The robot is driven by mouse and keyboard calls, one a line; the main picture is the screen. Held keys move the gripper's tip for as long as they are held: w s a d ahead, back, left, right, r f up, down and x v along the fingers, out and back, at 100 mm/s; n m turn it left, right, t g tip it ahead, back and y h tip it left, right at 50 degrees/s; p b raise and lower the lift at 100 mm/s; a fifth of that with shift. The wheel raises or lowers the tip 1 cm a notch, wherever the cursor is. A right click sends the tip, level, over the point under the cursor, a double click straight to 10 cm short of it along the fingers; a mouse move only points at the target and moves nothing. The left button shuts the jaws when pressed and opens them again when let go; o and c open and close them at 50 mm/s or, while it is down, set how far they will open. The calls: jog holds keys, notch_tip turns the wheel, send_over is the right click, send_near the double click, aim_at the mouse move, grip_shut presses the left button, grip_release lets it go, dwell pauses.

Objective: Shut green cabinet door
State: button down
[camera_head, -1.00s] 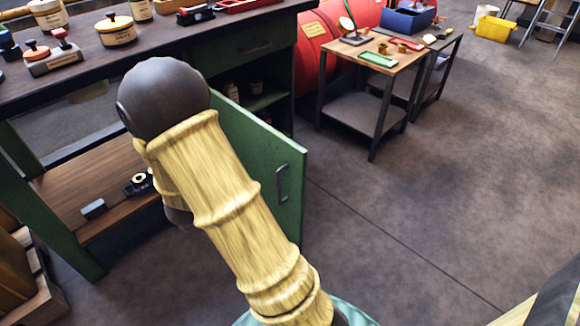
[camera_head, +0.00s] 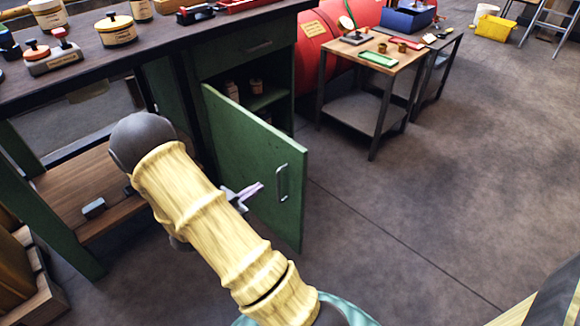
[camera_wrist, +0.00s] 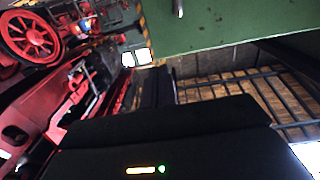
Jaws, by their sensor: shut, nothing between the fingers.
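The green cabinet door (camera_head: 245,150) stands open, swung out from the cabinet (camera_head: 244,50) under the dark-topped bench. Its handle (camera_head: 282,183) is near the free edge on the face toward me. My gripper (camera_head: 256,189) is shut and empty, in front of that face and left of the handle; I cannot tell whether it touches the door. My forearm hides part of the gripper. In the wrist view the green door (camera_wrist: 235,22) fills the upper right, with a handle (camera_wrist: 178,8) at the top; the fingers are not clear there.
Jars (camera_head: 232,90) stand inside the open cabinet. The bench top (camera_head: 150,50) holds jars and stamps. A small table (camera_head: 385,65) stands right of the cabinet, before a red drum (camera_head: 312,45). The floor (camera_head: 420,220) right of the door is clear.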

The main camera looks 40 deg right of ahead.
jog(key=b, duration=0.4)
send_near(297, 161)
jog(key=d, duration=0.5)
jog(key=shift+d, duration=0.25)
jog(key=shift+d+r, duration=0.1)
jog(key=shift+d, duration=0.6)
jog(key=shift+w, duration=0.1)
